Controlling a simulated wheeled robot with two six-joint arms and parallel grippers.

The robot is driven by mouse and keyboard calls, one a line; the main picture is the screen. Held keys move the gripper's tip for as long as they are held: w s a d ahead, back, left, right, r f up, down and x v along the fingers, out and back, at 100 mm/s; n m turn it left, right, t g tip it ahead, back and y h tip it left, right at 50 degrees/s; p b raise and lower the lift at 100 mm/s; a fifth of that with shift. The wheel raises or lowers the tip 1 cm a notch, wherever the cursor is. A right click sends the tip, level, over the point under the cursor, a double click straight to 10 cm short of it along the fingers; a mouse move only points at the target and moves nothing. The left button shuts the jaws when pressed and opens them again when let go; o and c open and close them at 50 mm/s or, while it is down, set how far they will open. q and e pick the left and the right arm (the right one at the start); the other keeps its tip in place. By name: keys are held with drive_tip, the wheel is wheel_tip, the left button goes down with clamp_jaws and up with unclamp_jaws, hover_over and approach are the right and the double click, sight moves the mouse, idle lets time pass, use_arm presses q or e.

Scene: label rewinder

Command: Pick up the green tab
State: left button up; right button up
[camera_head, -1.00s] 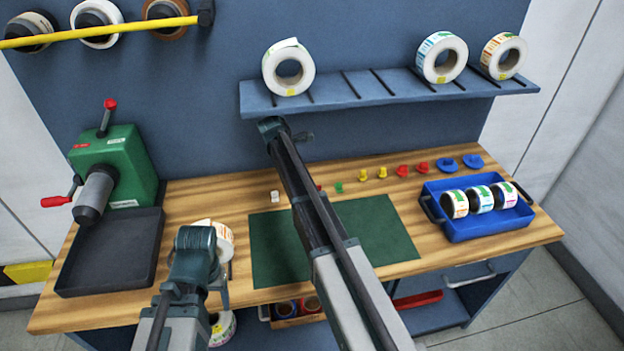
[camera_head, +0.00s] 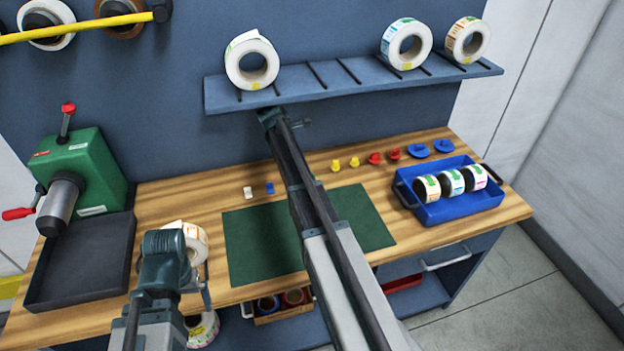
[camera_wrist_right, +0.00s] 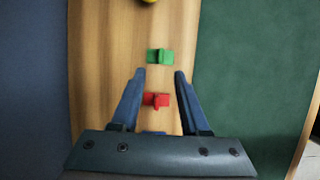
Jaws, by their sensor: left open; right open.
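The green tab (camera_wrist_right: 160,56) lies on the wooden bench top in the right wrist view, just beyond my right fingertips. My right gripper (camera_wrist_right: 160,73) is open above the bench, its two blue fingers spread. A red tab (camera_wrist_right: 156,99) shows between those fingers, closer to the palm. In the head view my right arm hides the green tab and the right gripper. My left gripper (camera_head: 196,284) is open at the bench's front edge, beside a white label roll (camera_head: 190,240), partly hidden by its own wrist.
A white tab (camera_head: 247,191) and a blue tab (camera_head: 269,188) lie left of my right arm. Yellow tabs (camera_head: 345,164), red tabs and blue pieces line the bench's back. A blue tray (camera_head: 450,210) holds rolls at right. A shelf (camera_head: 330,85) overhangs; a green mat (camera_head: 255,245) lies in front.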

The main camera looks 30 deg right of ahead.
drive_tip(key=shift+s+d, duration=0.15)
drive_tip(key=shift+d, duration=0.4)
drive_tip(key=b+x, duration=0.4)
drive_tip(key=shift+f, duration=0.35)
drive_tip(key=shift+d+f+b, duration=0.2)
drive_tip(key=shift+b, duration=0.2)
drive_tip(key=shift+r, duration=0.1)
clamp_jaws()
